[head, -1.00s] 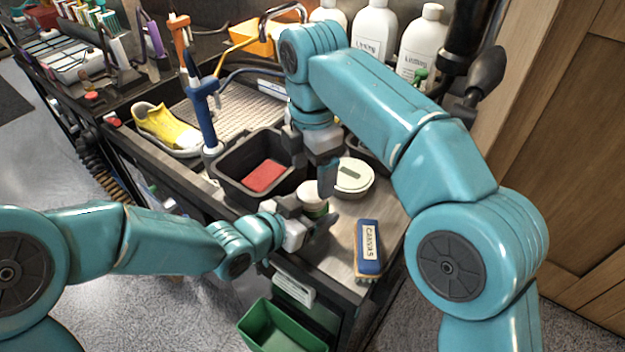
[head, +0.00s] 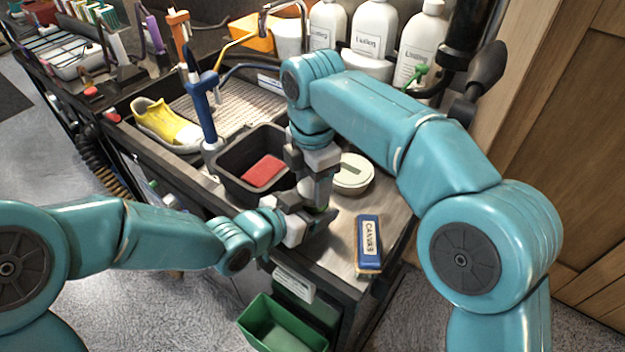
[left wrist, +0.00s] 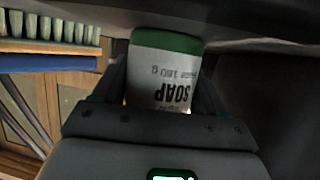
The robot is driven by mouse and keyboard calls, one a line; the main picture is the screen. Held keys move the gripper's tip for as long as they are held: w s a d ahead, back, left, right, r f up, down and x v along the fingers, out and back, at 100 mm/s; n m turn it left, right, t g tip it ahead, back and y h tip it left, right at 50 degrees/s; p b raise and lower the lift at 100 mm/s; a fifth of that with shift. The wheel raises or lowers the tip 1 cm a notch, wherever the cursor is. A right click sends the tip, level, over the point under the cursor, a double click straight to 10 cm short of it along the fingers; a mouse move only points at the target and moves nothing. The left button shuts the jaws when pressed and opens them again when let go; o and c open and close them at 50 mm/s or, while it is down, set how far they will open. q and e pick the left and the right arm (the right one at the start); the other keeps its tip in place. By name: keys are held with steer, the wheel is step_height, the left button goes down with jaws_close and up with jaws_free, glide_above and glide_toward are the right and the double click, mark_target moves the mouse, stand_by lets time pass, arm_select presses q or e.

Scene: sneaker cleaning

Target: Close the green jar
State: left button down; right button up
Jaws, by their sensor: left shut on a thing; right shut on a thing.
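The green jar (left wrist: 163,75) shows in the left wrist view as a white body with an upside-down SOAP label and a green band at its end. My left gripper (head: 311,222) is shut around its side, at the front of the bench. My right gripper (head: 318,203) points down directly over the jar and is shut at its top, apparently on the lid. In the head view the fingers of both grippers hide nearly all of the jar. I cannot tell how the lid sits.
A blue CANVAS brush (head: 368,243) lies right of the jar. A black bin (head: 232,182) with a red block (head: 263,171) is at the left. A yellow sneaker (head: 165,126) lies farther back. A green box (head: 281,326) hangs below the front edge.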

steer(key=m, duration=0.3)
steer(key=o, duration=1.2)
steer(key=shift+c, duration=0.2)
steer(key=shift+r, duration=2.25)
steer(key=shift+c, duration=0.3)
